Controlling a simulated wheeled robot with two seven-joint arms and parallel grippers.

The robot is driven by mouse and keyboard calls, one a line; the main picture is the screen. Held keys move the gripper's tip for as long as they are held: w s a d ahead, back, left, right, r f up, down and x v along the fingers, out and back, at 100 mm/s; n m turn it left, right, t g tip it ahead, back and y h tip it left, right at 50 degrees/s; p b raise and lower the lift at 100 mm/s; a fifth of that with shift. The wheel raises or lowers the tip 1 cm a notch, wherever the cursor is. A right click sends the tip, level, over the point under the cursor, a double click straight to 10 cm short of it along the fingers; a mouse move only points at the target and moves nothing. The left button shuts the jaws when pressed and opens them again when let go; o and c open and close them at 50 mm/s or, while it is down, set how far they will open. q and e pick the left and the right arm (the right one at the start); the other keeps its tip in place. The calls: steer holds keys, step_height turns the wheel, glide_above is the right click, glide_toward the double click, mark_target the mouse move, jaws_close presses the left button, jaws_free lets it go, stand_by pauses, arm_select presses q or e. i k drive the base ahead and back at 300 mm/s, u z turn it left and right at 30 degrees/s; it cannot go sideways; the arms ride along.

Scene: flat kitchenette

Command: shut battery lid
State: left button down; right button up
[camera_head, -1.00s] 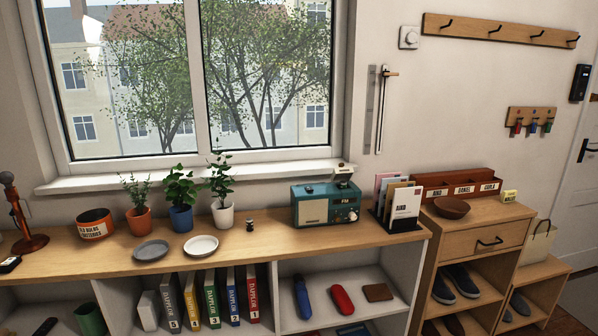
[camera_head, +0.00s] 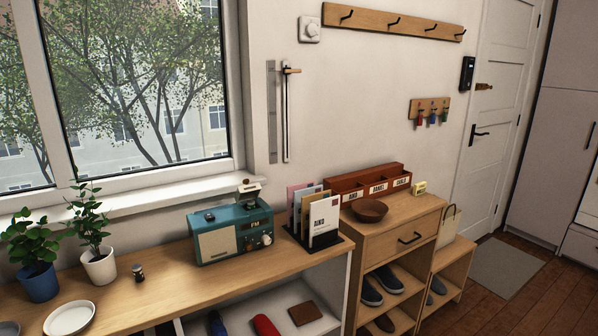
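A teal radio (camera_head: 231,230) with a cream speaker front and the letters FM stands on the wooden counter, below the window. A small light-coloured flap (camera_head: 248,188) with a dark round spot sticks up at the radio's top right rear; I cannot tell for sure that it is the battery lid. A small dark cylinder with a metal top (camera_head: 138,272) stands on the counter left of the radio. Neither of my grippers shows in the head view.
A letter rack (camera_head: 318,239) stands right of the radio. Potted plants (camera_head: 98,265) and a white dish (camera_head: 70,318) are on the left. A brown bowl (camera_head: 369,210) and red sorter (camera_head: 371,184) sit on the cabinet. The counter in front of the radio is clear.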

mark_target(247, 190)
steer(key=z, duration=0.1)
steer(key=i, duration=1.05)
steer(key=u, duration=0.35)
